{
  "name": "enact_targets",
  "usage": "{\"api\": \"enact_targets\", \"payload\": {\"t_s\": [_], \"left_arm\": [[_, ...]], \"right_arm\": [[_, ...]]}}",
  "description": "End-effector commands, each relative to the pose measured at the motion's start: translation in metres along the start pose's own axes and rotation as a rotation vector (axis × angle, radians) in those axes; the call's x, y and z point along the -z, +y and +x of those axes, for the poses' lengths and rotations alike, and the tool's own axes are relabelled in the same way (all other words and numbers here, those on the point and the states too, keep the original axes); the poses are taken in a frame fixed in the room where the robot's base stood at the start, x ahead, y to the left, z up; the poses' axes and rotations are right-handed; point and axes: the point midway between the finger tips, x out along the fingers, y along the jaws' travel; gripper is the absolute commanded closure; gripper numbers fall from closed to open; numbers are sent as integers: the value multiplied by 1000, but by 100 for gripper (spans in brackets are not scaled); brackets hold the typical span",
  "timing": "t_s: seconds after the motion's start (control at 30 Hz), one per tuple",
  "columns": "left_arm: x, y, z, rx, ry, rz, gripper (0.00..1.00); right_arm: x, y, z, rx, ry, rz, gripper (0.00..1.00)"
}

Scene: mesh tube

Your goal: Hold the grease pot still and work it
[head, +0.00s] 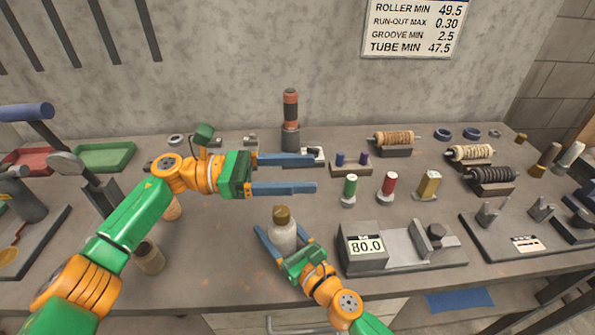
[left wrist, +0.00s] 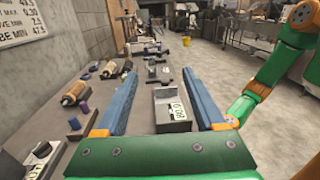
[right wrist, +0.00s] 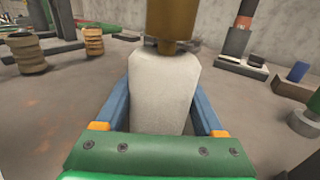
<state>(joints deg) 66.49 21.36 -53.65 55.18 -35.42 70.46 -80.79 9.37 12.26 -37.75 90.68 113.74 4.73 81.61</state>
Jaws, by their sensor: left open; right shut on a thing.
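The grease pot (head: 283,236), a pale tapered body with a brass-brown cap (head: 282,213), stands upright near the front of the bench. My right gripper (head: 283,240) is shut around the pot's body, one blue finger on each side. In the right wrist view the pot (right wrist: 163,95) fills the space between the fingers, and its cap (right wrist: 170,20) is cut off by the top edge. My left gripper (head: 315,173) is open and empty, behind and above the pot, its fingers pointing right. In the left wrist view nothing sits between its fingers (left wrist: 158,75).
A gauge block reading 80.0 (head: 364,247) stands just right of the pot. Green (head: 350,188), red (head: 387,187) and yellow (head: 428,184) pieces stand behind it. A dark post with an orange-brown band (head: 290,110) stands at the back. Rollers on stands (head: 392,140) are at the right.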

Motion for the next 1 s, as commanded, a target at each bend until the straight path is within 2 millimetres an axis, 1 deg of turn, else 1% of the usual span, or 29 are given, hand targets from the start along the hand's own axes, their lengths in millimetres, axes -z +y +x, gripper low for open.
{"api": "enact_targets", "payload": {"t_s": [0.1,0.17,0.27,0.33,0.47,0.5,0.63,0.7,0.83,0.93,1.0], "left_arm": [[2,0,0,-4,-5,1,29],[7,0,1,-27,-25,5,29],[24,1,3,-136,-104,23,29],[40,-1,0,-269,-168,39,29],[66,-13,-21,-570,-215,50,29],[74,-19,-31,-659,-205,47,29],[92,-43,-59,-892,-131,20,29],[99,-56,-68,-968,-82,13,29],[104,-73,-76,-1037,-16,16,29],[104,-71,-76,-1056,-1,18,29],[103,-62,-72,-1058,-2,22,29]], "right_arm": [[0,0,0,0,0,0,100],[0,0,0,0,0,0,100],[0,0,0,0,0,0,100],[0,0,0,1,0,0,100],[0,0,0,1,0,0,100],[0,0,0,1,0,0,100],[0,0,0,0,1,0,100],[0,0,0,0,0,0,100],[0,0,0,0,0,0,100],[0,0,0,0,0,0,100],[0,0,0,0,-1,0,100]]}}
